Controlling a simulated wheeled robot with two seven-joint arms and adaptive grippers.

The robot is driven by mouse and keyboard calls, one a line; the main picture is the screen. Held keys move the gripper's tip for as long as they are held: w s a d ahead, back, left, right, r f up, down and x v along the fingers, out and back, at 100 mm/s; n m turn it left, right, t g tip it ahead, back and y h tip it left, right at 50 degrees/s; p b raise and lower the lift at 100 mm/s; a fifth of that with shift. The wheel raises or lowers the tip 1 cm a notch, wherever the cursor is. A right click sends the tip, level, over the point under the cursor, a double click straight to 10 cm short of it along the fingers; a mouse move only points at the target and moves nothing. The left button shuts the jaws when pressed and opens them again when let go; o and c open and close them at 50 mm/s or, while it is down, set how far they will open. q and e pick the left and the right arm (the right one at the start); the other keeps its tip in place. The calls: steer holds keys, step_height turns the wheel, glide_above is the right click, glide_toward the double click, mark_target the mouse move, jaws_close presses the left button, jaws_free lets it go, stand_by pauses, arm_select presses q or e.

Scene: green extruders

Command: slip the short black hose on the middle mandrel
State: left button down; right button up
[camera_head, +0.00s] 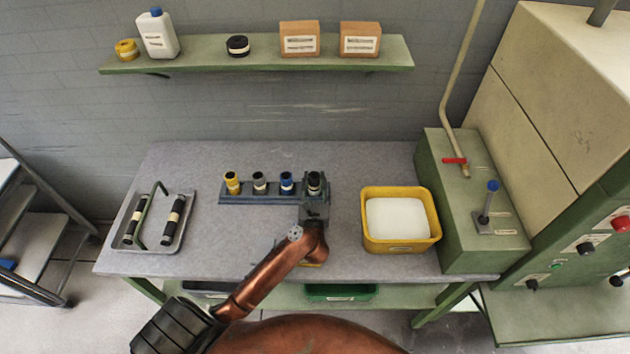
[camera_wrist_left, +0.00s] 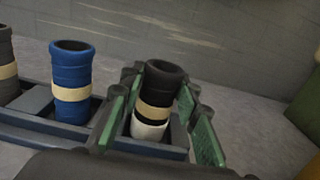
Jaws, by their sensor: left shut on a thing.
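The short black hose (camera_head: 314,180) stands upright in the right end of the blue-grey rack (camera_head: 245,200). It has a cream band, and a white part shows at its lower end in the left wrist view (camera_wrist_left: 158,85). My left gripper (camera_head: 314,196) is at the rack's right end, its green-padded fingers on either side of this hose; in the left wrist view the gripper (camera_wrist_left: 158,100) is shut on it. The hose's base is partly hidden by the fingers. I cannot make out a middle mandrel in either view. My right gripper is not in view.
Yellow (camera_head: 232,184), grey (camera_head: 259,183) and blue (camera_head: 287,184) hoses stand left of the black one. A metal tray (camera_head: 184,232) with two black banded pieces lies at left.

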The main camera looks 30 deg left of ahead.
arm_select(q)
steer(key=shift+f, duration=0.1)
steer(key=c, duration=1.5)
jaws_free()
steer(key=shift+o, duration=0.2)
steer(key=v, duration=1.1)
steer(key=shift+s+d, duration=0.1)
steer(key=shift+s, duration=0.25)
steer(key=shift+s+d, duration=0.15)
